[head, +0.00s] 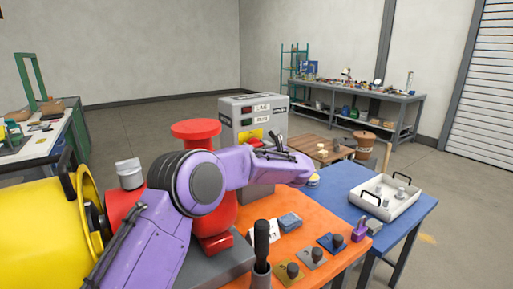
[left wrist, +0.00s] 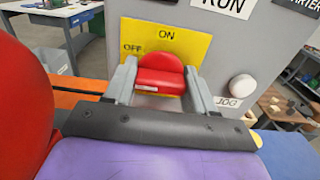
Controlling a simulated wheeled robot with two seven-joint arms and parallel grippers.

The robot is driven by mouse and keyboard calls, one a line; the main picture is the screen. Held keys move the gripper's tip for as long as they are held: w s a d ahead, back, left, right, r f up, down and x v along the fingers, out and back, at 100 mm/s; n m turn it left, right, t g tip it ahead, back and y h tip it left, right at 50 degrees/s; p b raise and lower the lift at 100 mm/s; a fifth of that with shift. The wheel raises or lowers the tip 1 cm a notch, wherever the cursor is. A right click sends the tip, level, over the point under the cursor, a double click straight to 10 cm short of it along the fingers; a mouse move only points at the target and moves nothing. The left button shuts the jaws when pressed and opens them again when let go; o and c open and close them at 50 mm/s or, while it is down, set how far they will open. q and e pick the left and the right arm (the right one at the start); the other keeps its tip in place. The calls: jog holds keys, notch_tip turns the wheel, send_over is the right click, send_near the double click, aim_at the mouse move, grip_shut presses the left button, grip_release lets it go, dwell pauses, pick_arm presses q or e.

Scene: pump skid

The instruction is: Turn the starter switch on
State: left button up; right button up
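The starter switch (left wrist: 160,74) is a red knob on a yellow plate (left wrist: 194,48) marked OFF and ON, on the front of a grey cabinet (head: 238,115). In the left wrist view, the grey fingers of my left gripper (left wrist: 161,84) are on both sides of the knob, flush against its sides as far as I can see. The OFF mark is at the knob's upper left and the ON mark above it. In the head view, my purple arm covers much of the switch area. My right gripper is in neither view.
A white JOG button (left wrist: 242,86) is right of the switch. A red valve body (head: 195,130) stands left of the cabinet. An orange table (head: 330,262) with small knobbed plates and a blue table (head: 408,215) with a white tray (head: 361,198) are in front.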

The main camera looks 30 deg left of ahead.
pick_arm(q)
jog(key=shift+r+m, duration=0.1)
jog(key=shift+m, duration=0.3)
jog(key=m, duration=0.2)
jog(key=shift+m+b, duration=0.4)
jog(key=shift+r+m, duration=0.1)
jog(key=shift+m, duration=0.9)
jog(key=m, duration=0.2)
jog(key=shift+r+m+p, duration=0.1)
jog(key=shift+m+p, duration=0.2)
jog(key=shift+p, duration=0.1)
jog(key=m+p, duration=0.2)
jog(key=m, duration=0.3)
jog(key=shift+w+r+m, duration=0.1)
jog(key=shift+m, duration=0.2)
jog(key=m+p, duration=0.2)
jog(key=m, duration=0.2)
jog(key=shift+p, duration=0.35)
